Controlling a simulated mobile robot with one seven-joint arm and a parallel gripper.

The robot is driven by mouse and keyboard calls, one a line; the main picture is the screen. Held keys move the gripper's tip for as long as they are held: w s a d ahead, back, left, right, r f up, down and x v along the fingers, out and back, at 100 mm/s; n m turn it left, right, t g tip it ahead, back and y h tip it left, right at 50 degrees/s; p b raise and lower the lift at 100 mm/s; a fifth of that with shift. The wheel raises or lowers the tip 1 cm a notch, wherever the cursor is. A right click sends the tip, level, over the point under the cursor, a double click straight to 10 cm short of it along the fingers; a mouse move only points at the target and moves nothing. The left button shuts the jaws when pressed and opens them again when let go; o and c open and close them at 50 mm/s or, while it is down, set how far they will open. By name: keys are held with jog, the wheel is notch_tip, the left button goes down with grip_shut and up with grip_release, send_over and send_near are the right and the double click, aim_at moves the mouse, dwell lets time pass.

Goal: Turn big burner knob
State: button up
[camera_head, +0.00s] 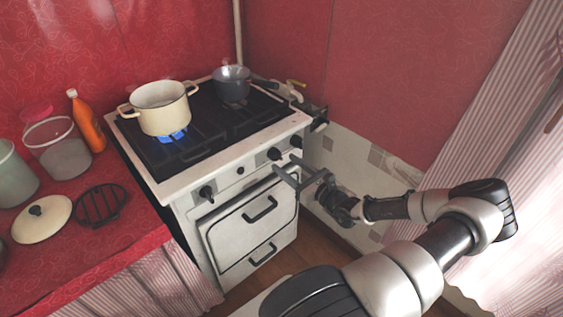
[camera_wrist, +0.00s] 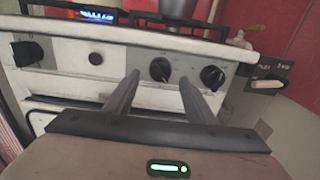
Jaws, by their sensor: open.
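The white stove (camera_head: 224,224) has a row of black knobs on its front panel. The left knob (camera_head: 206,192) stands apart; it also shows in the wrist view (camera_wrist: 27,53). The middle knob (camera_head: 275,154) and right knob (camera_head: 296,142) sit close together at the right end. My gripper (camera_head: 287,167) is open and empty in front of these two. In the wrist view its fingers (camera_wrist: 159,80) appear on either side of the middle knob (camera_wrist: 160,69), with the right knob (camera_wrist: 212,77) just outside the right finger. Contact cannot be told. No label shows which knob is the big burner's.
A cream pot (camera_head: 164,110) stands over a lit blue flame (camera_head: 172,136). A grey pan (camera_head: 231,85) is at the back. Drawer handles (camera_head: 260,209) protrude below the knobs. A switch box (camera_wrist: 268,84) is right of the stove. The red counter (camera_head: 95,250) is left.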

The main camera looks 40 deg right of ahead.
aim_at(280, 159)
jog(key=shift+w+a, duration=0.15)
jog(key=shift+w, duration=1.55)
jog(key=c, duration=1)
jog(key=shift+c, duration=0.2)
